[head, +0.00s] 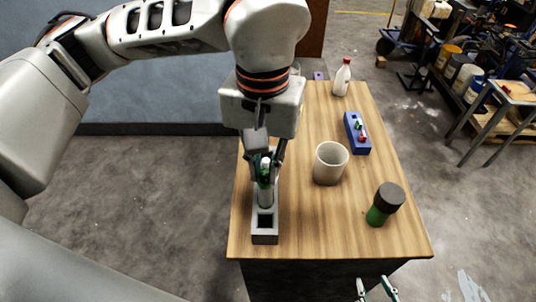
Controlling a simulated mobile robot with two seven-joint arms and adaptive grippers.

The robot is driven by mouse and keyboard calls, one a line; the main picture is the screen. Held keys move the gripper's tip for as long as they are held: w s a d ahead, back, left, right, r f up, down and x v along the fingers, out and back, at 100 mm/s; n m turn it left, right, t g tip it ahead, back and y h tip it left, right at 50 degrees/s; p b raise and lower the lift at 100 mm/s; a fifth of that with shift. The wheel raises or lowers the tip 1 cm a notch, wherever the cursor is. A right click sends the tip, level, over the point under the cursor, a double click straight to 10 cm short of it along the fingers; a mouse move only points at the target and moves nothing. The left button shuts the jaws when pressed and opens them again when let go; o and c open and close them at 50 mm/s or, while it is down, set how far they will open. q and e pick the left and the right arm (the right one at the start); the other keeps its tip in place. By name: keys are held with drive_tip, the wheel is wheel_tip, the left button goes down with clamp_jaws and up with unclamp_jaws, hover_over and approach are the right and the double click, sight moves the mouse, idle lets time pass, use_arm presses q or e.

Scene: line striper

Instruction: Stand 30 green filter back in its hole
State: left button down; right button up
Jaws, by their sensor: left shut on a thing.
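My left gripper (265,178) is shut on the green filter (265,196), a slim upright piece with a pale top, a green band and a greyish lower part. The fingers partly cover it. It stands over the rear part of a grey block (265,239) at the table's left front edge. I cannot tell whether its lower end is inside a hole or just above it. The block's front square hole is dark and looks empty. My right gripper (376,290) shows only its fingertips at the bottom edge, apart and empty.
On the wooden table (310,225) stand a beige cup (330,164), a dark-capped green jar (385,204), a blue block (352,134) with small red and green pieces, and a white bottle (342,78) at the back. The front middle of the table is clear.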

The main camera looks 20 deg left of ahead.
sight(264, 182)
use_arm(q)
drive_tip(key=shift+s+f+b, duration=0.3)
drive_tip(key=shift+f+b, duration=0.05)
drive_tip(key=shift+f, duration=0.4)
drive_tip(key=shift+f+b, duration=0.45)
drive_tip(key=shift+f, duration=0.35)
use_arm(e)
drive_tip(key=shift+s+a+f, duration=0.1)
drive_tip(key=shift+a+f, duration=0.35)
drive_tip(key=shift+f, duration=0.1)
use_arm(q)
drive_tip(key=shift+w+f+b, duration=0.1)
drive_tip(key=shift+f+b, duration=0.3)
drive_tip(key=shift+f, duration=0.25)
use_arm(e)
drive_tip(key=shift+w, duration=0.4)
use_arm(q)
drive_tip(key=shift+f, duration=0.4)
use_arm(e)
drive_tip(key=shift+f, duration=0.15)
use_arm(q)
drive_tip(key=shift+f, duration=0.15)
use_arm(e)
drive_tip(key=shift+s+d+f, duration=0.1)
drive_tip(key=shift+f, duration=0.15)
drive_tip(key=shift+s+f, duration=0.15)
drive_tip(key=shift+f, duration=0.05)
